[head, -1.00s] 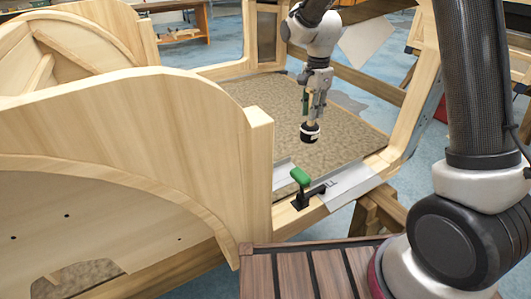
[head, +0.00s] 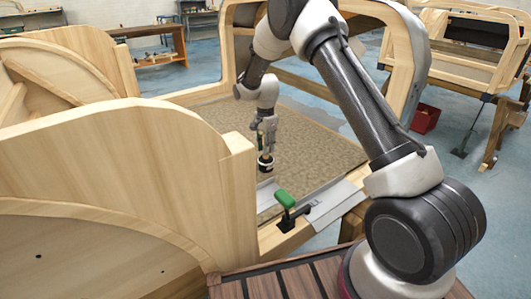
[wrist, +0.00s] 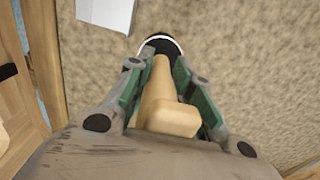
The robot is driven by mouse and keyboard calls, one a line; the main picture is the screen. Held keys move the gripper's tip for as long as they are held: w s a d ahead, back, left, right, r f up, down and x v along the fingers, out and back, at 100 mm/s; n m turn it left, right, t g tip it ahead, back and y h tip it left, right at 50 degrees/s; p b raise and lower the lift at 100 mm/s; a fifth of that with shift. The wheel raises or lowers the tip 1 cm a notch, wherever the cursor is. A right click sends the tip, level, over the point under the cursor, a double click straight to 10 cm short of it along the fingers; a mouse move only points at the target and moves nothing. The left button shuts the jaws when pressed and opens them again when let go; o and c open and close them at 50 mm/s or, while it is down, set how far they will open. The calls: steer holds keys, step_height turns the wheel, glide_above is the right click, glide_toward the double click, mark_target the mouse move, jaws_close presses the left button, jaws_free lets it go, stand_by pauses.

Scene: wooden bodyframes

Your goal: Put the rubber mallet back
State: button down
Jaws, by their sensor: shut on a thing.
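The rubber mallet has a black head with a pale band (head: 265,163) and a pale wooden handle. My gripper (head: 265,133) is shut on the handle, and the head hangs down over the brown carpeted floor panel (head: 320,150) of the wooden frame. In the wrist view, the handle (wrist: 165,108) lies between the green-grey fingers (wrist: 160,85), with the black head beyond their tips. Whether the head touches the carpet is hard to tell, but it seems to hang above it.
A clamp with a green handle (head: 285,199) sits on the near sill beside a grey metal plate (head: 330,203). A tall curved wooden panel (head: 110,170) stands at left. A red bin (head: 425,118) and another frame (head: 470,50) are at the right.

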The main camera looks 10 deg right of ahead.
mark_target(266, 163)
steer(key=shift+f, duration=1.2)
steer(key=shift+f, duration=0.15)
steer(key=c, duration=1.3)
jaws_free()
steer(key=shift+o, duration=0.2)
